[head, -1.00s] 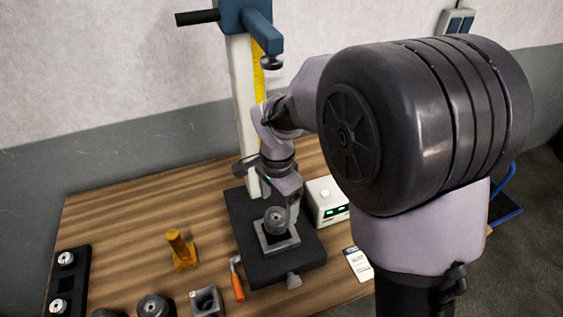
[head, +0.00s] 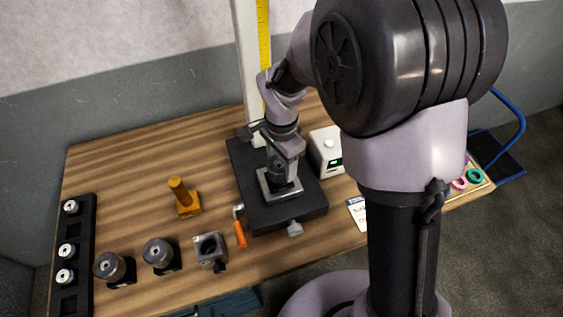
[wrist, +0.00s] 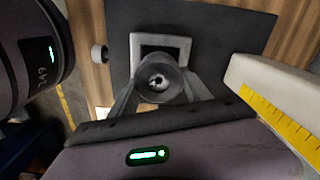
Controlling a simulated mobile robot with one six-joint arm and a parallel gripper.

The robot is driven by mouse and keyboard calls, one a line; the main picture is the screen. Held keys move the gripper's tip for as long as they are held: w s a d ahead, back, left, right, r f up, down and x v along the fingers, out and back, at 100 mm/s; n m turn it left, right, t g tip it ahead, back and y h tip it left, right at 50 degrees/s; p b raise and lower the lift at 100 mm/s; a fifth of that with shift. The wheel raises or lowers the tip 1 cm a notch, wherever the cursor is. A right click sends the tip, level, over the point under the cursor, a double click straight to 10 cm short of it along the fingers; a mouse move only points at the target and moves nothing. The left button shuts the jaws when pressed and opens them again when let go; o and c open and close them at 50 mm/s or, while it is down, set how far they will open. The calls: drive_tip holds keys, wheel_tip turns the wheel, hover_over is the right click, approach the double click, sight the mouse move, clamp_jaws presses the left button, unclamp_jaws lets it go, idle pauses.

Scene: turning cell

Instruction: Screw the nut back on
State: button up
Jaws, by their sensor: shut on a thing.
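My gripper (head: 283,165) points down over a black press base (head: 305,212) and is shut on the round grey nut. In the wrist view the nut (wrist: 159,80) sits between both fingers of my gripper (wrist: 160,92), its dark central hole with a bright centre facing the camera. Directly beneath it is a square grey fixture (head: 293,192) on the base, also visible in the wrist view (wrist: 181,45). The fingers hide the sides of the nut, and I cannot tell whether its thread is engaged with anything.
Left of the base stand a yellow peg (head: 180,192), an orange-handled tool (head: 240,234), a grey block with a hole (head: 209,251) and two dark cylinders (head: 112,266). A black rack (head: 84,230) is at far left. A white box (head: 328,148) and the press column (head: 247,65) are close by.

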drive_tip(key=shift+f+m+b, duration=0.3)
drive_tip(key=shift+m+b, duration=0.65)
drive_tip(key=shift+m, duration=0.25)
drive_tip(key=m+b, duration=0.3)
drive_tip(key=m, duration=0.2)
drive_tip(key=shift+r, duration=0.1)
drive_tip(key=shift+r+m, duration=0.15)
drive_tip(key=shift+m, duration=0.55)
drive_tip(key=shift+r, duration=0.25)
drive_tip(key=shift+m, duration=0.3)
